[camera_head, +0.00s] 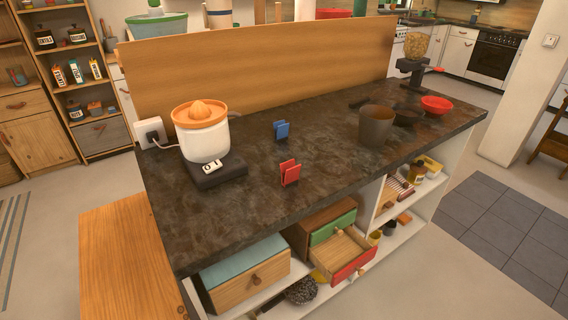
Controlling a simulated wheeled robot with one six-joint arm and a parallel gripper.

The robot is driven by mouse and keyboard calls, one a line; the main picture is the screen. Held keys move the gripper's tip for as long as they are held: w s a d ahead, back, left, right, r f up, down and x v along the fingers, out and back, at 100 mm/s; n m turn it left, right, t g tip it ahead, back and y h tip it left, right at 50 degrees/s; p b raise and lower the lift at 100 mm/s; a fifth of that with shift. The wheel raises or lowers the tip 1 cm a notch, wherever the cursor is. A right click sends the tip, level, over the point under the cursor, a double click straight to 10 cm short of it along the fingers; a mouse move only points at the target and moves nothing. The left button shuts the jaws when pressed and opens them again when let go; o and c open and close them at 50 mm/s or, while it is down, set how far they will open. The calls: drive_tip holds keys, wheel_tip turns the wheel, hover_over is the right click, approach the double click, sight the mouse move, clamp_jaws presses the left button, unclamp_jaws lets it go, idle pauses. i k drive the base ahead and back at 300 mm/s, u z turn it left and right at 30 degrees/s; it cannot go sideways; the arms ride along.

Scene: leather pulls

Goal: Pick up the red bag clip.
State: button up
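The red bag clip (290,173) stands on the dark stone countertop (255,215), near the middle of its front half. A similar blue clip (282,131) stands behind it, a little to the left and apart from it. Nothing touches or covers the red clip. My gripper is not in the head camera view.
A white juicer with an orange top (203,130) stands on a dark base left of the clips. A brown pot (375,126) and a red bowl (436,105) stand to the right. Below the counter, a small drawer (340,256) is pulled open. The counter around the red clip is clear.

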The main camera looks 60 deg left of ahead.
sight(290, 163)
drive_tip(key=u, duration=0.7)
drive_tip(key=i, duration=0.9)
drive_tip(key=u, duration=1.05)
drive_tip(key=i, duration=0.2)
drive_tip(key=u, duration=0.1)
